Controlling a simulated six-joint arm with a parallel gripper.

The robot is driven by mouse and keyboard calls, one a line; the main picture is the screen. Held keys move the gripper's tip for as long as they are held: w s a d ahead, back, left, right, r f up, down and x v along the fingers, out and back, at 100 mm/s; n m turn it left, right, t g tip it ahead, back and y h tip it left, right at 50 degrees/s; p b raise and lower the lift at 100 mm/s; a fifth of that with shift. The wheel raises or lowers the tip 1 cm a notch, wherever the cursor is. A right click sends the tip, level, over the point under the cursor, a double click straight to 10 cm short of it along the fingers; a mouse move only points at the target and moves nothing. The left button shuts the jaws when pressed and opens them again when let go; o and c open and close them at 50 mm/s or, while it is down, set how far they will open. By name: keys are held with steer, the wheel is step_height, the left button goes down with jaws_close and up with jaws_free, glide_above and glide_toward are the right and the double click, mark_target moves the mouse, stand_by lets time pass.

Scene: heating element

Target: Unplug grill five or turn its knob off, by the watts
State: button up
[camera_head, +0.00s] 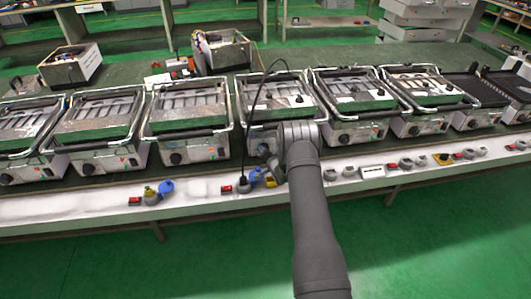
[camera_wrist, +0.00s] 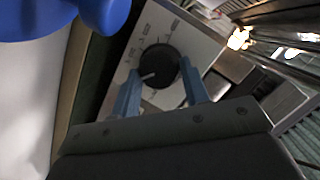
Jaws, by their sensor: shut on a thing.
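In the head view my wrist largely hides this knob. A black plug (camera_head: 243,185) with a cord stands on the white strip.
A blue thing (camera_wrist: 95,14) is close at the wrist view's upper left. A small white box (camera_head: 372,172) sits right of my arm; no reading is legible.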

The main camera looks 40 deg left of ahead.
steer(key=shift+s+a+n+t+h, duration=0.15)
steer(key=shift+n+t+h, duration=0.55)
steer(key=shift+n, duration=0.95)
steer(key=shift+s+a+n+t+h, duration=0.1)
steer(key=shift+n+t+h, duration=0.6)
steer(key=shift+n, duration=0.95)
steer(key=o, duration=1)
steer(key=shift+c, duration=0.2)
steer(key=v, duration=1.7)
steer(key=shift+s+r, duration=0.15)
steer(key=shift+r, duration=0.05)
